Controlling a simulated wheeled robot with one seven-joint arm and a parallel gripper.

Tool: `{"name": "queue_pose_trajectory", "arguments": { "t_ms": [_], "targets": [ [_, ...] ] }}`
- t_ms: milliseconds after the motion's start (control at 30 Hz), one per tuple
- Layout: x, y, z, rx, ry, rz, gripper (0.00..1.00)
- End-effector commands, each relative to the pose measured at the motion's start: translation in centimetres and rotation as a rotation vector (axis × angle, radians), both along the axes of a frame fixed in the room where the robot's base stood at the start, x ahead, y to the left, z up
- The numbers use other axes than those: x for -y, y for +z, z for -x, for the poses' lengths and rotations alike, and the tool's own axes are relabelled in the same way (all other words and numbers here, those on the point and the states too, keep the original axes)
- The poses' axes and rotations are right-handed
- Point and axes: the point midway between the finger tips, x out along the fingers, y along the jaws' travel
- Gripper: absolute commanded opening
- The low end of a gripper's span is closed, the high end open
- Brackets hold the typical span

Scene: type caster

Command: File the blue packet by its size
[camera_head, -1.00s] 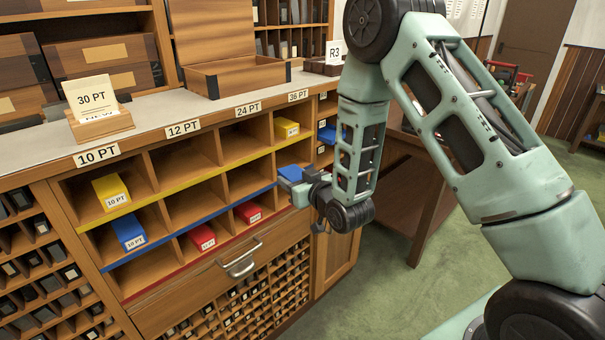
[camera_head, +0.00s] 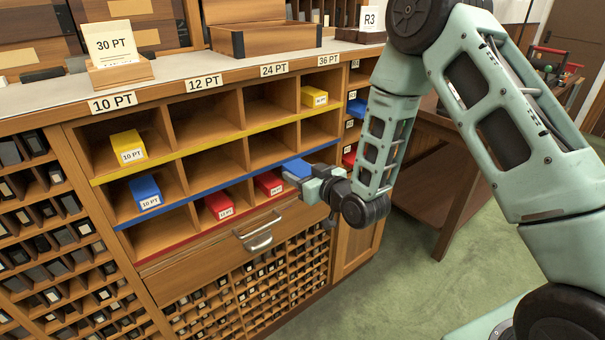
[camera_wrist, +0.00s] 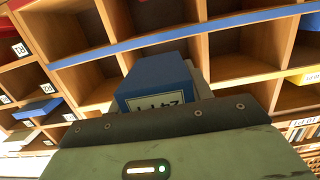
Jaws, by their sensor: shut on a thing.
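My gripper (camera_head: 312,180) is shut on a blue packet (camera_head: 297,168) and holds it in front of the cabinet's right half, near the blue strip. In the wrist view the held blue packet (camera_wrist: 158,78) stands beyond the jaws; its label is upside down, partly covered, and seems to read 24 PT. The cabinet's columns are marked 10, 12, 24 and 36 PT. Its rows have yellow, blue and red strips. Another blue packet (camera_head: 145,192), labelled 10 PT, lies in the 10 PT column of the blue-strip row. The other compartments of that row look empty where visible.
Yellow packets (camera_head: 127,147) (camera_head: 314,97) lie in the top row's 10 PT and 36 PT compartments. Red packets (camera_head: 219,206) (camera_head: 268,184) lie in the bottom row. A drawer handle (camera_head: 260,233) sticks out below. A side stack at the right holds more packets (camera_head: 357,108).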

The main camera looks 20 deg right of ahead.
Motion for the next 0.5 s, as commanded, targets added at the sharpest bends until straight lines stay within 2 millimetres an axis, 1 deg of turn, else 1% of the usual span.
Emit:
{"name": "queue_pose_trajectory", "arguments": {
  "t_ms": [133,500],
  "targets": [
    [0.0,0.0,0.0,0.005,-0.001,0.0,0.0],
    [-0.9,0.1,-3.0,0.005,-0.001,0.0,0.0]
  ]
}}
